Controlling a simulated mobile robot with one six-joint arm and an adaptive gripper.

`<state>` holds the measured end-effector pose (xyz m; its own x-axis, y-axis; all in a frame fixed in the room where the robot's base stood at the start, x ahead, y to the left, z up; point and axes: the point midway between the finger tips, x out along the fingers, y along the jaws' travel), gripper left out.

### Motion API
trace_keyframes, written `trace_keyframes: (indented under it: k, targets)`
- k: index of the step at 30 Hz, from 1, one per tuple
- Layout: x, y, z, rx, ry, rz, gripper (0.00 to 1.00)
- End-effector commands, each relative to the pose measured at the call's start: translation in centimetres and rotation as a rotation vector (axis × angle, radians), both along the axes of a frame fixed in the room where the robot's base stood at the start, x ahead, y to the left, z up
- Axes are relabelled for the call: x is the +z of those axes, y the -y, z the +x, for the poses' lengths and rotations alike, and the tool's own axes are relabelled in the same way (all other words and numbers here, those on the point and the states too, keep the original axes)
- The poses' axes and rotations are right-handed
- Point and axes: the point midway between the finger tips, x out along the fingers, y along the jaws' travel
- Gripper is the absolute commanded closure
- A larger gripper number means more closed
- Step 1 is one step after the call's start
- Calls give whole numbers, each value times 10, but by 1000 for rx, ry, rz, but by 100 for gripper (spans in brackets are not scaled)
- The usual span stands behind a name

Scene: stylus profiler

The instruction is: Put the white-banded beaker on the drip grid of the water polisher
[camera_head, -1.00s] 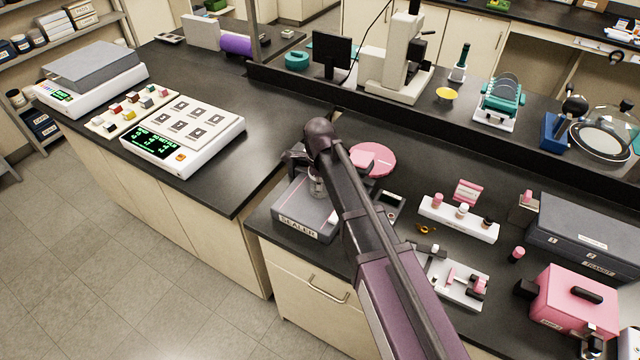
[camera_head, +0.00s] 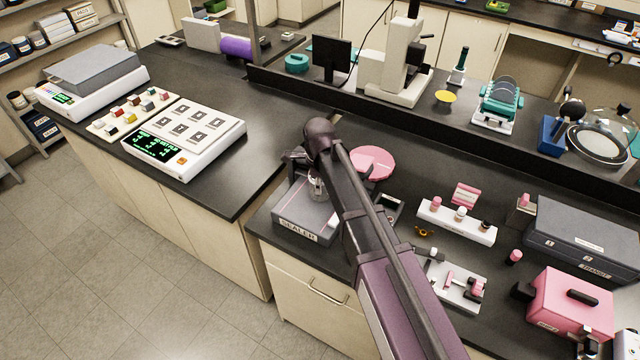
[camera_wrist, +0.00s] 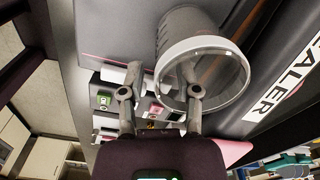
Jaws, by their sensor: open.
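A clear beaker (camera_head: 317,187) stands on the grey box marked SEALER (camera_head: 303,214), partly behind my arm in the head view. The wrist view shows the beaker (camera_wrist: 199,48) close up, with a pale band around its rim. My gripper (camera_wrist: 161,80) is open at the beaker. One finger overlaps the beaker's mouth and the other is to its left, apart from it. I cannot tell if the overlapping finger is inside the mouth or in front of it. In the head view my gripper (camera_head: 298,158) is mostly hidden by the wrist. I cannot make out the water polisher or its drip grid.
A pink disc (camera_head: 373,162) lies behind my arm. A white rack (camera_head: 457,221) with small vials, a pink case (camera_head: 571,309) and a grey case (camera_head: 585,240) crowd the right. The dark bench left of the sealer (camera_head: 225,190) has free room.

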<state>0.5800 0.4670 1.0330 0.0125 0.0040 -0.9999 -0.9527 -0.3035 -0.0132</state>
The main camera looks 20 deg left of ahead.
Motion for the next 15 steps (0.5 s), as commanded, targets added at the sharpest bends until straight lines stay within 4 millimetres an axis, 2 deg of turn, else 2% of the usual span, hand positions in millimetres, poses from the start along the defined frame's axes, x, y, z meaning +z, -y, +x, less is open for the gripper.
trace_keyframes:
  k: [1, 15]
  targets:
    - [8, 0, 0, 0, 0, 0, 57]
    - [49, 0, -1, 0, 0, 0, 57]
